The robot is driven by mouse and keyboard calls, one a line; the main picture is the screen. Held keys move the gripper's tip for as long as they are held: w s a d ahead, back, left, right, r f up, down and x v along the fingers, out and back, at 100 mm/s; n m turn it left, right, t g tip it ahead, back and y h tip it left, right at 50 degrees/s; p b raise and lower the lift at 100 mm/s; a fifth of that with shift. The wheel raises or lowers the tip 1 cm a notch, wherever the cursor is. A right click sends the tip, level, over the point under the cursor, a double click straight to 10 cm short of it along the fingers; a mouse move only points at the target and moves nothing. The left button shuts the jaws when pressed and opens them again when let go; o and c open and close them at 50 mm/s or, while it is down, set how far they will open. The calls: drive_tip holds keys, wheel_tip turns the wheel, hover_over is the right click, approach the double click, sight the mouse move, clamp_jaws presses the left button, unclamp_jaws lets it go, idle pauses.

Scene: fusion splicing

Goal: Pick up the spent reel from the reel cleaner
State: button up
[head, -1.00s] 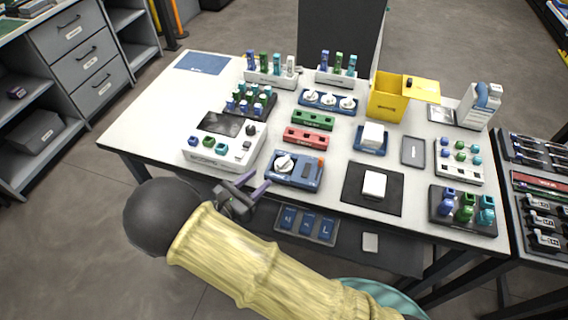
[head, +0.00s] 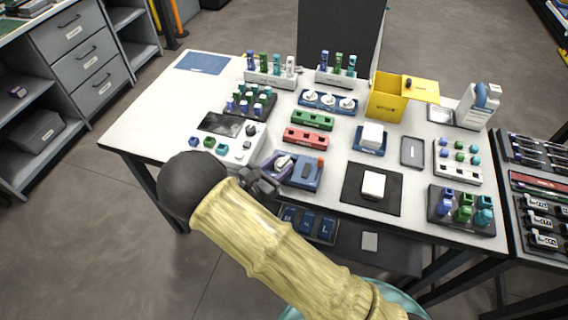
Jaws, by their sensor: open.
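The blue device (head: 308,177) near the front edge of the table, with a small orange part on its right, looks like the reel cleaner. A small white piece (head: 284,161) on its left half looks like the reel and is partly covered by my gripper. My gripper (head: 281,166) is open, with its purple fingers over the left half of the blue device, around or just above the white piece. I cannot tell whether the fingers touch it. My arm hides the floor and part of the shelf in front.
A white machine (head: 236,151) with a dark screen stands close on the left. A red block (head: 307,139) and a green block (head: 312,120) lie behind. A black mat (head: 352,193) with a white box is to the right. A yellow bin (head: 386,103) stands further back.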

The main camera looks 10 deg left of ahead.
sight(280, 164)
drive_tip(key=shift+w+d, duration=0.15)
drive_tip(key=shift+w, duration=0.2)
clamp_jaws()
idle(0.4)
wheel_tip(280, 164, up, 10)
drive_tip(key=shift+f, duration=0.1)
idle(0.4)
idle(0.3)
